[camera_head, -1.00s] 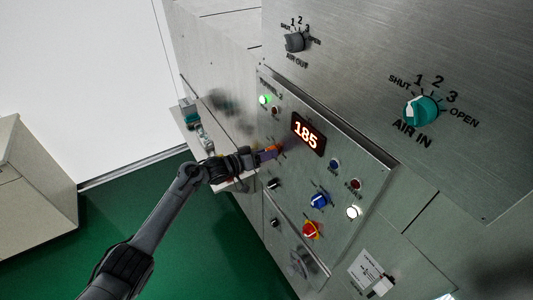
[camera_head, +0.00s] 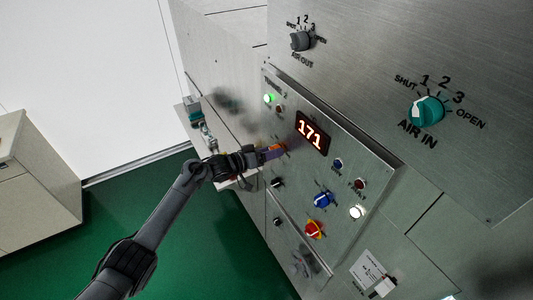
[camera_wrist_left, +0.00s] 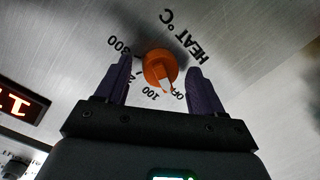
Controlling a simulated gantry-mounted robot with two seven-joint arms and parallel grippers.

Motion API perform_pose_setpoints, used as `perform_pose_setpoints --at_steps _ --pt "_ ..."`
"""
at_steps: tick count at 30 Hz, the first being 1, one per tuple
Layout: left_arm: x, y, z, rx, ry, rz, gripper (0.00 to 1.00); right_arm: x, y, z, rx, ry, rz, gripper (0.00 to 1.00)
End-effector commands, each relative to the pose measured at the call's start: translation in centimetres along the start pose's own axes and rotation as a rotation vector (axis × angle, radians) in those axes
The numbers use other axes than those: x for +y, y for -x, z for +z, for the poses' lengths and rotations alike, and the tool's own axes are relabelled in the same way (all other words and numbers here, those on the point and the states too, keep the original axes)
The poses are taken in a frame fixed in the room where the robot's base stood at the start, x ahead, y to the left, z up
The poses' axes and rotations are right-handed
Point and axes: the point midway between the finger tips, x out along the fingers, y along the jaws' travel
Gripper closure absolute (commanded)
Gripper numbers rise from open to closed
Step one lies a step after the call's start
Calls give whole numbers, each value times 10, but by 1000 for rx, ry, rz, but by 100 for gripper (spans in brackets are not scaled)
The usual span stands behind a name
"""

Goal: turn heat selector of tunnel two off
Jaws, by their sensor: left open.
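The heat selector is an orange knob (camera_wrist_left: 160,67) with a white pointer, on the panel labelled HEAT °C in the left wrist view. Its pointer aims between the 100 and OFF marks. My left gripper (camera_wrist_left: 164,76) is open, with one purple finger on each side of the knob. I cannot tell whether either finger touches it. In the head view my left gripper (camera_head: 270,154) reaches the left part of the tunnel panel (camera_head: 345,185), and the orange knob is mostly hidden there. My right gripper is not in view.
The red digital display (camera_head: 312,133) reads 171. Below it on the panel are a blue knob (camera_head: 323,200) and a red-and-yellow knob (camera_head: 314,229). A teal AIR IN knob (camera_head: 427,111) and a grey AIR OUT knob (camera_head: 300,41) sit on the upper wall.

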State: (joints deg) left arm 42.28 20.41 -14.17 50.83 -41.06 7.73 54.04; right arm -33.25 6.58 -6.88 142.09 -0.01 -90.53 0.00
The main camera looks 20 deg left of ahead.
Motion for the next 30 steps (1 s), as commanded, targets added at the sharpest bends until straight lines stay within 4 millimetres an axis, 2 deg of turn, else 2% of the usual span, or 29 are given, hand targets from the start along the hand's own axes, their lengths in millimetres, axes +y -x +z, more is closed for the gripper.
perform_pose_setpoints --at_steps 8,21,25,30 --pt "-2 20 0 1 -1 -2 32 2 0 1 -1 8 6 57" --pt "-1 87 1 0 -2 -2 32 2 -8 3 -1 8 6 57" --pt "-1 100 1 0 -1 -1 32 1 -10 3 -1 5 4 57" --pt "0 107 0 0 1 0 32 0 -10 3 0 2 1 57"
